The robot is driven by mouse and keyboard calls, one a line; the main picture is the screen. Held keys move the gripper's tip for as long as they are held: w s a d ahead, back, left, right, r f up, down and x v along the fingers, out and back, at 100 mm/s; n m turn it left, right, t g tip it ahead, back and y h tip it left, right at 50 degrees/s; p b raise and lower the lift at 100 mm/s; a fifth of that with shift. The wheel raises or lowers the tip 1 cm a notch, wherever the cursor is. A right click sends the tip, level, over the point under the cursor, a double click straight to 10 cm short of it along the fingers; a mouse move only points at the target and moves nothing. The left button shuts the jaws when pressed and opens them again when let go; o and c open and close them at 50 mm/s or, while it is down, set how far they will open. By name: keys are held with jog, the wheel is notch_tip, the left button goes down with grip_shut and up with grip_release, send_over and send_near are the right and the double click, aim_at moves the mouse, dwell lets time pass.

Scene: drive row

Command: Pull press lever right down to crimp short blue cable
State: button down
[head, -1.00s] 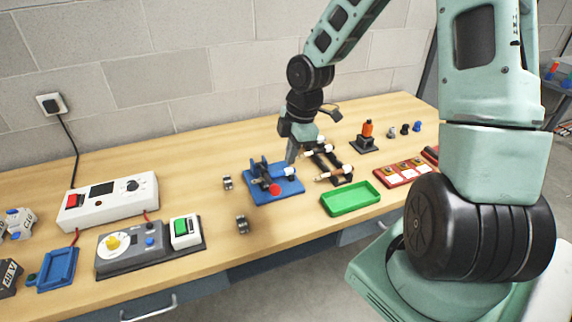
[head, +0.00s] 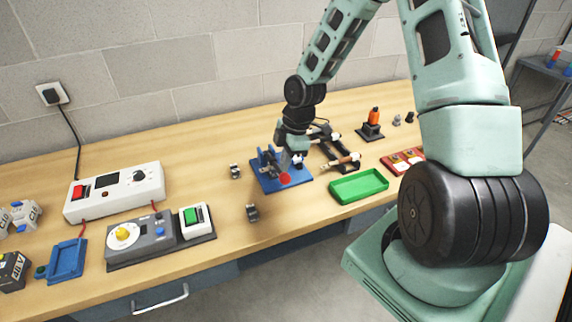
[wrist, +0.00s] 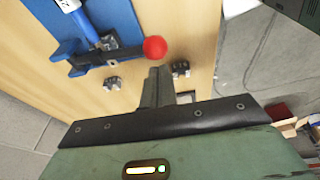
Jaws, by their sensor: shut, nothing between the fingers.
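The blue press (head: 268,184) stands on the bench with a dark lever ending in a red knob (head: 284,178). In the wrist view the lever (wrist: 112,55) runs across the upper left to its red knob (wrist: 155,47). A blue cable part with a white label (wrist: 82,20) lies at the press; its far end is cut off by the picture edge. My gripper (head: 296,163) is at the right side of the press. In the wrist view its shut, empty fingers (wrist: 155,75) appear just below the knob; I cannot tell whether they touch it.
A dark rack (head: 334,148) holding cables stands right of the press, with a green tray (head: 358,185) in front. A grey control box (head: 140,240) and a white power unit (head: 115,192) are farther left.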

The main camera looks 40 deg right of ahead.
jog(key=shift+d+f, duration=0.2)
jog(key=shift+f, duration=0.85)
